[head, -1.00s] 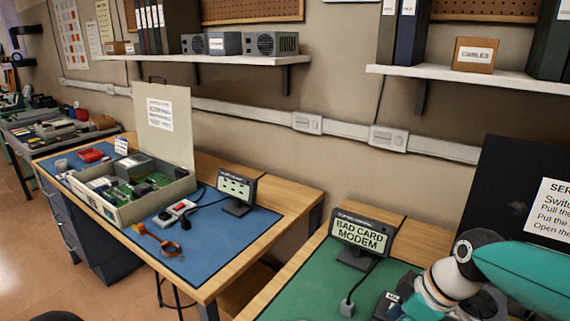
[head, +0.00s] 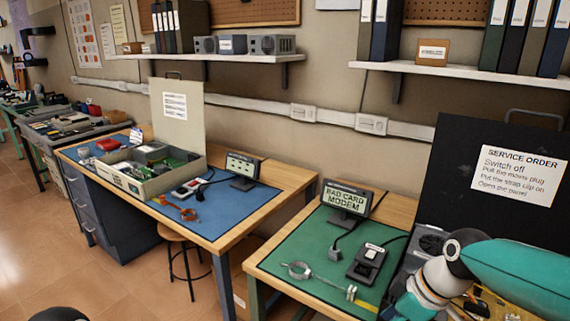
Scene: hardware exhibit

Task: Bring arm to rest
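My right arm (head: 510,275), teal with a white and black joint, reaches in from the right edge over the right workbench. Its gripper is not clearly visible; the wrist end drops behind the joint toward the bottom edge. My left gripper is not in view. A rounded dark shape shows at the bottom left edge. Under my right arm is an open dark case with its lid (head: 485,175) raised, bearing a white service order sheet (head: 515,175).
The left bench has a blue mat (head: 240,205) and an open beige case (head: 140,183). A stool (head: 180,237) stands below.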

